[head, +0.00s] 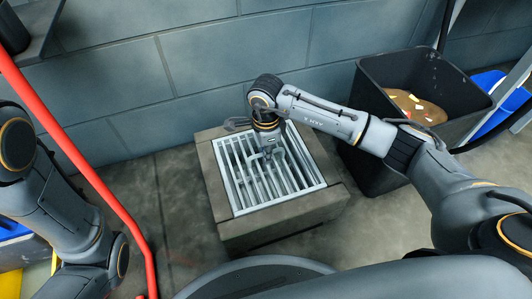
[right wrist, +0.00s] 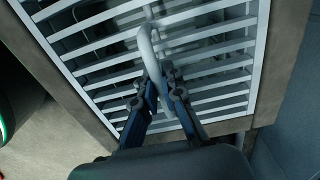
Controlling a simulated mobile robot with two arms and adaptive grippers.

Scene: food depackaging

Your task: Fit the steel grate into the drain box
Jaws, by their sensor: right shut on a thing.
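The steel grate (head: 232,186), a pale frame with several parallel bars, lies over the opening of the drain box (head: 290,218). Its outline sits roughly inside the box's stone rim in the head view. Whether it is fully down or still slightly raised, I cannot tell. My right gripper (head: 272,153) is above the grate's middle, shut on its raised handle. The right wrist view shows the curved grey handle (right wrist: 147,48) at the fingertips of my right gripper (right wrist: 164,76). My left arm is at the left of the head view, but its gripper is out of view.
A black bin (head: 368,155) with food scraps stands right of the box, near the tiled wall (head: 120,85). A red pole (head: 95,180) slants down at the left. A blue container (head: 490,95) is at the far right. Some floor around the box is bare.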

